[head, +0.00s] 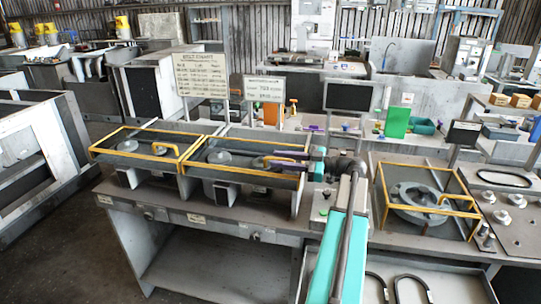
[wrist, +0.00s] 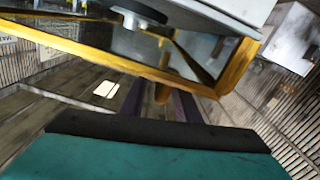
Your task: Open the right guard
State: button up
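The right guard (head: 216,143) of the left pair is a yellow-edged frame lying flat over its housing in the head view. Its yellow frame (wrist: 237,68) also crosses the wrist view. My gripper (head: 268,159) reaches in from the right, over this guard's right part. The left guard (head: 133,151) also lies flat.
A separate housing with a yellow frame (head: 473,208) stands right of my arm. Sign boards (head: 203,76) and a dark screen (head: 348,96) rise behind the bench. A green block (head: 397,122) stands at the back. The space above the guards is mostly clear.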

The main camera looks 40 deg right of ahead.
aim_at(267, 158)
jog(key=shift+p+x, duration=0.65)
jog(key=shift+x, duration=1.4)
jog(key=shift+c, duration=0.4)
grip_shut()
